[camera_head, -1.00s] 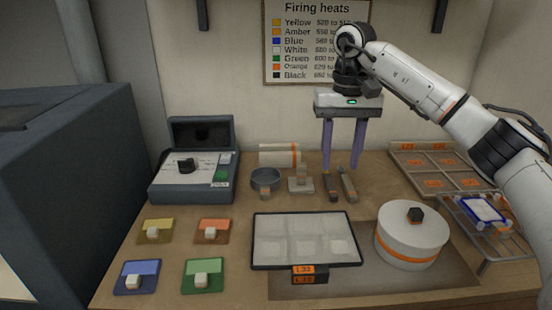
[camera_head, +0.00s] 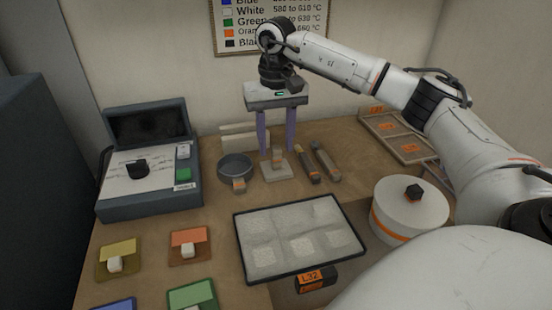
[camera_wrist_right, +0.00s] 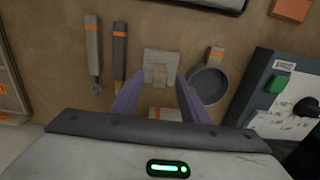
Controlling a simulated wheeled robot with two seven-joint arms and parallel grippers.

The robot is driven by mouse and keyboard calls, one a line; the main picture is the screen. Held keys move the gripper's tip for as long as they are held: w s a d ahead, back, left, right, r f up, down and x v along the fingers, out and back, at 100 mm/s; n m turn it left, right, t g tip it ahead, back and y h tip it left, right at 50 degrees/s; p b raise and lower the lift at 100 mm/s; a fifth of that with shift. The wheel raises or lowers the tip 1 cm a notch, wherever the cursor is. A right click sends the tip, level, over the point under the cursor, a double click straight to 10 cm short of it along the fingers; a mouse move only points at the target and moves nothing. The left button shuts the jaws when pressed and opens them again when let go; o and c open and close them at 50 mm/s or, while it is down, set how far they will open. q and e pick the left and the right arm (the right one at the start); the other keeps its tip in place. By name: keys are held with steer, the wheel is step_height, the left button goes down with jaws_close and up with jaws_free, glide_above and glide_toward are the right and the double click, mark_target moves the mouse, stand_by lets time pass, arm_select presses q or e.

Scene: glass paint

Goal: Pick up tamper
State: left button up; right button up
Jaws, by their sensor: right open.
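The tamper (camera_head: 278,168), a pale flat square plate with an upright block handle, stands on the wooden table between a round grey pan (camera_head: 236,166) and two slim tools. My right gripper (camera_head: 277,150) is open and empty, its purple fingers pointing down, one on each side of the tamper's handle in the picture. In the right wrist view the tamper (camera_wrist_right: 160,62) lies just beyond and between the fingertips of the gripper (camera_wrist_right: 157,88). I cannot tell whether the fingers are level with the handle or above it. My left gripper is not in view.
Two slim tools (camera_head: 306,164) (camera_head: 326,161) lie close right of the tamper. White rolls (camera_head: 240,138) lie behind. A grey control box (camera_head: 150,200) is left, a white tray (camera_head: 240,240) in front, and a round lidded pot (camera_head: 375,225) at right.

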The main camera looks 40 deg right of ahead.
mark_target(276, 147)
steer(key=shift+f, duration=1.4)
jaws_close()
steer(key=shift+r, duration=0.2)
step_height(276, 147, up, 10)
steer(key=shift+f, duration=0.1)
